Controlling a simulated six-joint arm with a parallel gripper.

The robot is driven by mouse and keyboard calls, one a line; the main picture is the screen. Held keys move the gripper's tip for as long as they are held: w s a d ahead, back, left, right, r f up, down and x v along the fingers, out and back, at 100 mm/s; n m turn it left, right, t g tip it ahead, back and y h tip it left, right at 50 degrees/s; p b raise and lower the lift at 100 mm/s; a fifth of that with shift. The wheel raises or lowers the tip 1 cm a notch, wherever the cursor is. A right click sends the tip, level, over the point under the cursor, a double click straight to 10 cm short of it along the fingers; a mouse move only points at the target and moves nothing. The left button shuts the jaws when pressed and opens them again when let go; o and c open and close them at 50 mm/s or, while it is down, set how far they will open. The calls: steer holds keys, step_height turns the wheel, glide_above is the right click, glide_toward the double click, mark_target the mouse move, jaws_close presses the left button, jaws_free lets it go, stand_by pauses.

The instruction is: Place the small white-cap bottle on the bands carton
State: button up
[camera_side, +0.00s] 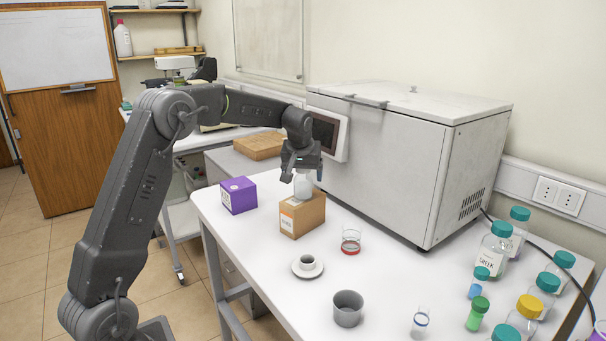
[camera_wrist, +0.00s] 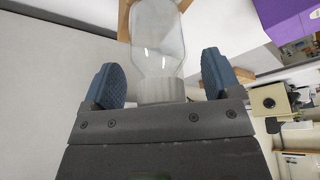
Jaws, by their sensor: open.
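The small white-cap bottle (camera_side: 303,186) is clear and stands on top of the brown bands carton (camera_side: 302,215) in the side view. My gripper (camera_side: 301,172) is above the carton, pointing down, around the cap. The fingers are open, with a gap visible on each side of the cap. A strip of the carton (camera_wrist: 124,20) shows behind the bottle in the wrist view.
A purple box (camera_side: 238,195) stands left of the carton. A large white chest (camera_side: 400,165) is behind it. A red-based glass (camera_side: 350,242), a cup on a saucer (camera_side: 307,264) and a grey pot (camera_side: 348,308) stand in front. Several coloured-cap bottles fill the right.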

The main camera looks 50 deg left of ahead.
steer(key=v, duration=1.2)
steer(key=s+d+r+m+t+h, duration=0.15)
steer(key=s+d+m, duration=0.25)
steer(key=s+d, duration=0.85)
steer(key=s+d+f+m+h, duration=0.1)
steer(key=s+d+f, duration=0.3)
steer(key=s, duration=0.4)
steer(key=s+d+f+m, duration=0.4)
steer(key=s+d, duration=0.1)
steer(key=s, duration=0.3)
steer(key=shift+t+h, duration=0.35)
steer(key=shift+t, duration=0.1)
